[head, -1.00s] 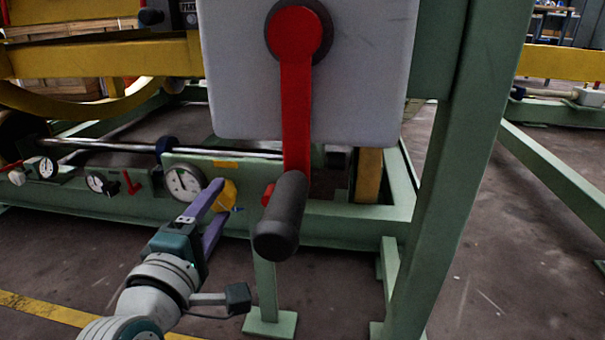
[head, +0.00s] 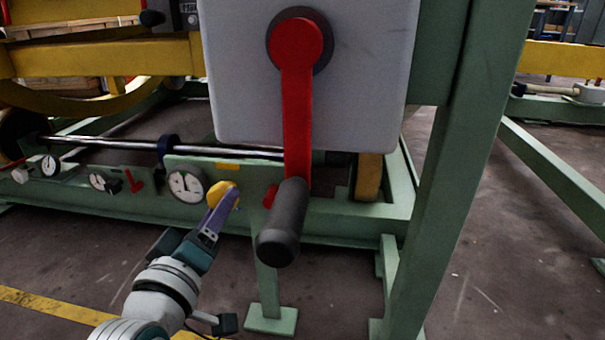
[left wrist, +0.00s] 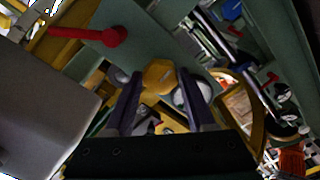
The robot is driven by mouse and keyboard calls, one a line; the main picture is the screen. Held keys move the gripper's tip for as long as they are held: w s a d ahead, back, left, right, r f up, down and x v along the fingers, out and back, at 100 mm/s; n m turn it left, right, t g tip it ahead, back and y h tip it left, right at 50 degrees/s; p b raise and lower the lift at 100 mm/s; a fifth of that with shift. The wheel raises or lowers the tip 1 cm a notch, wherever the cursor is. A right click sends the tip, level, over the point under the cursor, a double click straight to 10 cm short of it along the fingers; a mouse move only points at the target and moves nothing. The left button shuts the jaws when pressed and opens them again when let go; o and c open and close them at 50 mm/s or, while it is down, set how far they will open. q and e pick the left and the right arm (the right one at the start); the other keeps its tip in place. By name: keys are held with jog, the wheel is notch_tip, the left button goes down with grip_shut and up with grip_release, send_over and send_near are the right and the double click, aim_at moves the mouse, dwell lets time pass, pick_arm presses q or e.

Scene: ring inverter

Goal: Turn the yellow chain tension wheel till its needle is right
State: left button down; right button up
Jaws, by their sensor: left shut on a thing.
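The yellow chain tension wheel (head: 220,191) is a small knob on the green panel, right of a white dial gauge (head: 186,185). The gauge has a dark needle that points roughly upward; its exact reading is too small to tell. My left gripper (head: 229,198) is at the wheel, shut on it, with its purple fingers seen nearly edge-on. In the left wrist view, the yellow wheel (left wrist: 158,75) shows between the tips of the two fingers, and the gauge is partly hidden behind one finger. My right gripper is not in view.
A red lever (head: 297,110) with a black handle (head: 281,222) hangs from a grey box (head: 235,95), just right of my left gripper. A thick green post (head: 445,170) stands further right. More small gauges (head: 51,165) and a red handle (head: 133,181) are on the left.

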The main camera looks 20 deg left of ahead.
pick_arm(q)
jog(key=shift+m, duration=0.3)
jog(key=shift+c, duration=1.1)
grip_release()
jog(key=shift+s, duration=0.1)
jog(key=p+v, duration=0.4)
jog(key=v, duration=0.5)
jog(key=shift+s, duration=0.4)
jog(key=shift+r, duration=0.1)
